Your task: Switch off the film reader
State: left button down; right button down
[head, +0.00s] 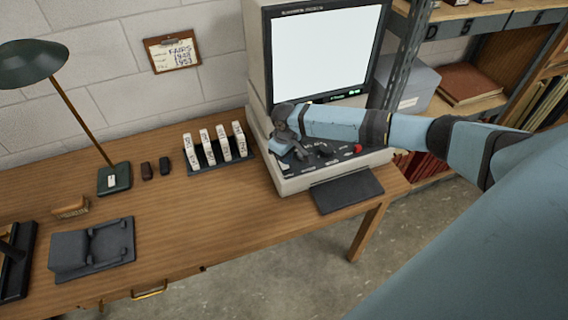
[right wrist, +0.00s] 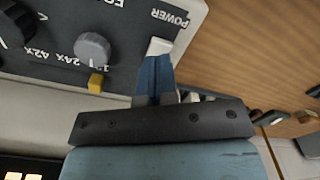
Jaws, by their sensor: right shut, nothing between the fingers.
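The film reader (head: 260,60) stands at the right end of the desk, its screen (head: 325,52) lit white. Small green marks glow below the screen. My right gripper (head: 277,147) is over the left part of its control panel. In the right wrist view the shut, empty blue fingers (right wrist: 157,62) point at a white switch (right wrist: 160,46) beside the upside-down POWER label. The fingertips overlap the switch's near edge; I cannot tell whether they touch it. A grey knob (right wrist: 92,46) and a yellow piece (right wrist: 96,82) sit to the left. My left gripper is out of view.
A rack of white boxes (head: 205,164) stands left of the reader on the wooden desk (head: 180,225). A green lamp (head: 35,65) and a dark grey device (head: 92,250) are farther left. Metal shelving (head: 480,25) stands behind my right arm.

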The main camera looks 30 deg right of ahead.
aim_at(285, 166)
jog(key=shift+f+b, duration=0.4)
jog(key=shift+f, duration=0.85)
dwell(0.5)
jog(key=shift+r+p, duration=0.6)
jog(key=shift+p, duration=0.1)
jog(key=shift+r+p, duration=1.4)
jog(key=shift+p, duration=0.05)
jog(key=shift+r+p, duration=0.95)
jog(key=shift+p, duration=0.15)
jog(key=shift+r+p, duration=0.6)
jog(key=shift+p, duration=0.05)
